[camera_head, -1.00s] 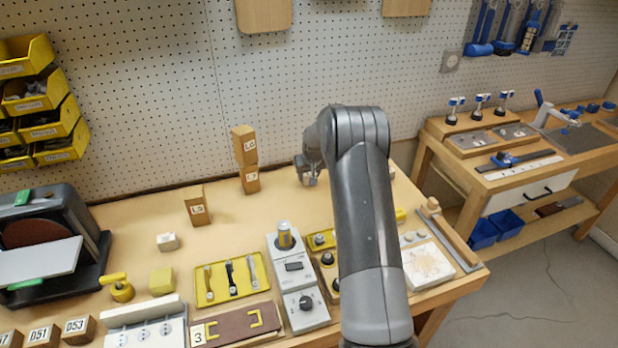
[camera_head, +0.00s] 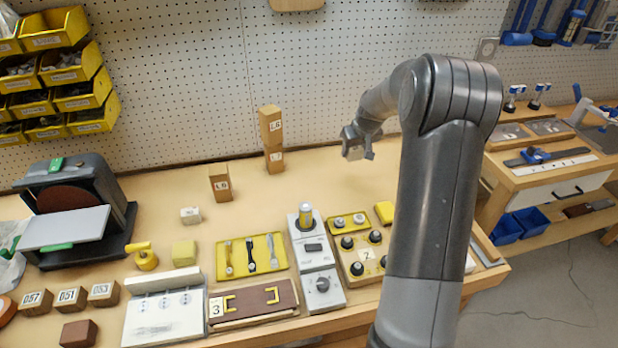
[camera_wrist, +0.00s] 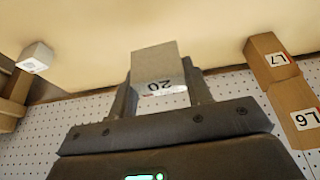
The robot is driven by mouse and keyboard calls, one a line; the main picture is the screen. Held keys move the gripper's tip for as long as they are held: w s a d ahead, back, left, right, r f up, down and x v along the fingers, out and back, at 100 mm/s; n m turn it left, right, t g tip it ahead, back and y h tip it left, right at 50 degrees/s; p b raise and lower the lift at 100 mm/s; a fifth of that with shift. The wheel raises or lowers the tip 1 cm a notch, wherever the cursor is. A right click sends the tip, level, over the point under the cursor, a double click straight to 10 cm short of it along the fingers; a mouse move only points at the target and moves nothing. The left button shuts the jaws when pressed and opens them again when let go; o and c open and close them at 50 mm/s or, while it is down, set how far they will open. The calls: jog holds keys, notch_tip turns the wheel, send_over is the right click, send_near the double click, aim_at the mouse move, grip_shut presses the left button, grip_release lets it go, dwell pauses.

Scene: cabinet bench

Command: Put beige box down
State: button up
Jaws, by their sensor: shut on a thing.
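The beige box (camera_wrist: 160,62) is between the two fingers of my gripper (camera_wrist: 163,92) in the wrist view. Its face carries a label that looks like "20", upside down. In the head view, my gripper (camera_head: 357,146) is shut on the small pale box (camera_head: 354,153), at the back of the bench (camera_head: 320,190), right of a stack of wooden blocks. I cannot tell whether the box touches the bench top.
Wooden blocks L6 (camera_head: 270,125) and L7 (camera_head: 274,160) are stacked near the pegboard. The wrist view shows a pale labelled block (camera_wrist: 36,57) at left. Another block (camera_head: 220,184) stands farther left. Bench between is clear; tools and fixtures fill the front.

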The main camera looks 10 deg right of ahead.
jog(key=s+a+n+y, duration=0.1)
jog(key=s+a+n, duration=0.15)
jog(key=a, duration=0.35)
jog(key=s+a+n, duration=0.1)
jog(key=s+a, duration=0.2)
jog(key=a, duration=0.2)
send_over(285, 193)
jog(key=s+d, duration=0.1)
jog(key=s, duration=0.1)
jog(key=shift+g, duration=0.3)
jog(key=f, duration=0.6)
jog(key=shift+w+f, duration=0.25)
jog(key=shift+w+a+f, duration=0.15)
jog(key=shift+a+f, duration=0.1)
jog(key=shift+f, duration=1.95)
jog(key=shift+f, duration=0.15)
jog(key=o, duration=1)
